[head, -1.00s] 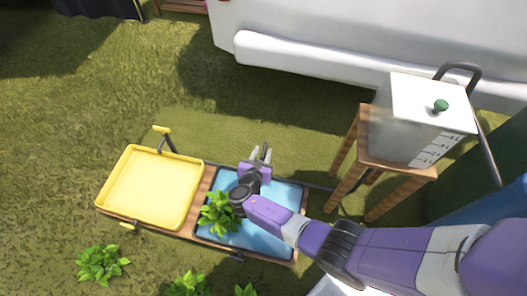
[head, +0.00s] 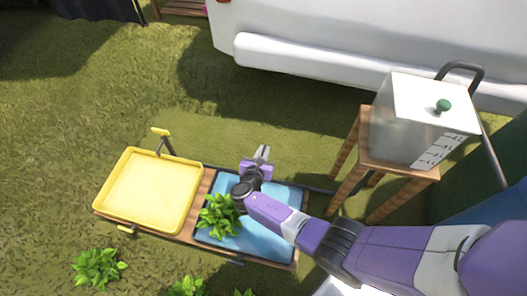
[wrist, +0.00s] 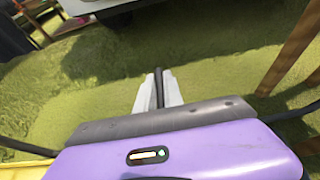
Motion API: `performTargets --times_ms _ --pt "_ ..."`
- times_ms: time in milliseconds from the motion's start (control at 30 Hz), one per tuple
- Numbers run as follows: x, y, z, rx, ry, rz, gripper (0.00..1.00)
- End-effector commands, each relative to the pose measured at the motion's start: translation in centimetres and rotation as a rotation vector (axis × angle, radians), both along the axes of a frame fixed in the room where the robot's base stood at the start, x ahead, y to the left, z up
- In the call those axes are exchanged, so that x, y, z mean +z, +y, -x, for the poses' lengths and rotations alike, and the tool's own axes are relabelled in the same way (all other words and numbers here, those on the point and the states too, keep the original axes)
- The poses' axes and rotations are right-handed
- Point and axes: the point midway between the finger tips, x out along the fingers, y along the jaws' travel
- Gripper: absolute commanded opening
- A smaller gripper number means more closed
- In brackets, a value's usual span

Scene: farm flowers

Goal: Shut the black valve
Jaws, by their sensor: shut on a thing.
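The black valve shows in the wrist view as a dark upright lever (wrist: 159,86) between my fingertips. My gripper (head: 262,153) is shut on it, at the far edge of the blue tray (head: 265,240); its pale fingers (wrist: 158,92) press it from both sides. In the head view the valve is mostly hidden by my fingers, and its base is hidden behind my gripper in the wrist view.
A yellow tray (head: 150,192) with a yellow-handled valve (head: 161,132) stands to the left. A leafy plant (head: 219,214) is at the blue tray. A wooden stand (head: 364,150) with a metal tank (head: 405,130) is at right. Grass beyond the trays is clear.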

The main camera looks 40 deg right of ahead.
Motion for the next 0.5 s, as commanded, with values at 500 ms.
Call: performTargets --times_ms 500 --pt "-0.46 0.16 -0.23 -0.278 -0.002 0.001 0.0"
